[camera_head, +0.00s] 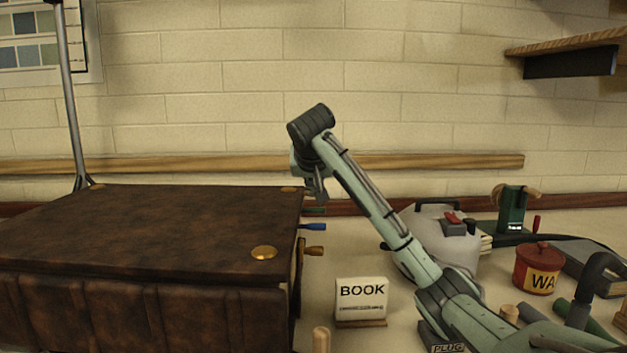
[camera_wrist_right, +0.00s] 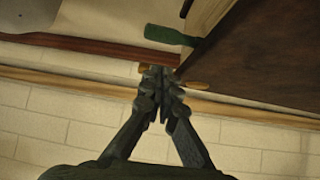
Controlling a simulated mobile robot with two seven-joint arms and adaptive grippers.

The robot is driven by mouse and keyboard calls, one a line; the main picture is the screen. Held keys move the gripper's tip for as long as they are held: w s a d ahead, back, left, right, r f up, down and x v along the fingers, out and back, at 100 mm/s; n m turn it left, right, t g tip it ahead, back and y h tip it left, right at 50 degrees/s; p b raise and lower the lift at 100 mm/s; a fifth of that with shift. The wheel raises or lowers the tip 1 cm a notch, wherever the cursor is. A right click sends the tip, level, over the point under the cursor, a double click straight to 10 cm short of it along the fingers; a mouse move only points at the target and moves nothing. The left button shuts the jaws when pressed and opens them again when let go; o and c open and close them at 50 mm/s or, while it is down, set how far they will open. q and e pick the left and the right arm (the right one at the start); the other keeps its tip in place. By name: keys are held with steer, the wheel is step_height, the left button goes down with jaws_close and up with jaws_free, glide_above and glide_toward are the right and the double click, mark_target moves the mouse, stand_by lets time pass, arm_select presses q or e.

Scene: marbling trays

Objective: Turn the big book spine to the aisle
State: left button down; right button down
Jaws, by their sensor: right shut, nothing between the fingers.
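The big book (camera_head: 150,230) lies flat at the left of the head view, bound in dark brown leather with brass studs at its corners. Its ribbed side (camera_head: 130,315), which looks like the spine, faces me. My right gripper (camera_head: 319,194) is shut and empty beside the book's far right corner, with its fingers pointing down. In the right wrist view the closed fingertips (camera_wrist_right: 160,75) are near the book's brown cover (camera_wrist_right: 265,50); I cannot tell whether they touch it. My left gripper is not in view.
A BOOK sign (camera_head: 361,300) stands right of the book. Coloured handles (camera_head: 312,226) stick out by its right side. A whitish canister (camera_head: 440,237), a red WA-labelled pot (camera_head: 537,268) and a green device (camera_head: 512,210) stand further right. A metal post (camera_head: 70,100) rises behind the book.

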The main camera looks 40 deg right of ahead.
steer(key=x, duration=0.3)
steer(key=shift+w+f, duration=0.15)
steer(key=shift+d, duration=0.1)
